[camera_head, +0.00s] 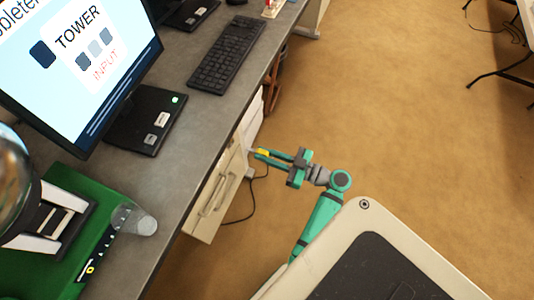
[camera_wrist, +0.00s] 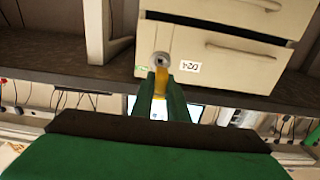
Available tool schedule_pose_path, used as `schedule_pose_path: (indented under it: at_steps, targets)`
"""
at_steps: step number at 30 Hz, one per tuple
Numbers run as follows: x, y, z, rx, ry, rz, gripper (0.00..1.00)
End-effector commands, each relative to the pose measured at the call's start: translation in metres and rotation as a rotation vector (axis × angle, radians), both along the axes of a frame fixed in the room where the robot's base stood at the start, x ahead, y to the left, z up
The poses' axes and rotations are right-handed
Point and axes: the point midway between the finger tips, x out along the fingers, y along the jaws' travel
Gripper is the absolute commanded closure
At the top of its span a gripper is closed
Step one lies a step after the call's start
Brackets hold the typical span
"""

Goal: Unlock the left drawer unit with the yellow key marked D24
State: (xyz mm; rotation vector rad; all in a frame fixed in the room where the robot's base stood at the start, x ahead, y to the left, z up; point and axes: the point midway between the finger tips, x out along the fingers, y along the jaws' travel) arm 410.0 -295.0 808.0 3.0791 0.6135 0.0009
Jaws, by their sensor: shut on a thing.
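The cream drawer unit (camera_head: 213,200) stands under the grey desk, at the left of my gripper in the head view. In the wrist view its front (camera_wrist: 235,62) fills the upper right, with a round metal lock (camera_wrist: 160,59) near a corner and a small white label (camera_wrist: 190,67) beside it; I cannot read the label surely. My gripper (camera_head: 261,157) is shut on the yellow key (camera_head: 263,151). In the wrist view the key (camera_wrist: 161,78) sticks out between the green fingers, its tip at the lock. I cannot tell whether it is inside the keyhole. Its marking is hidden.
The desk (camera_head: 190,135) overhangs the unit and carries a monitor (camera_head: 80,60), a black keyboard (camera_head: 225,55) and a clear cup (camera_head: 135,220). A dark cable (camera_head: 247,207) hangs beside the unit. The brown floor (camera_head: 400,120) to the right is clear.

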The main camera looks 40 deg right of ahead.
Motion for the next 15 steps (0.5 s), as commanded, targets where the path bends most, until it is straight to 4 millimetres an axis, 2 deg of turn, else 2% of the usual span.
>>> schedule_pose_path:
  at_steps: [15]
  targets:
    - [0.032,0.013,0.000,0.000,0.001,-0.002,1.00]
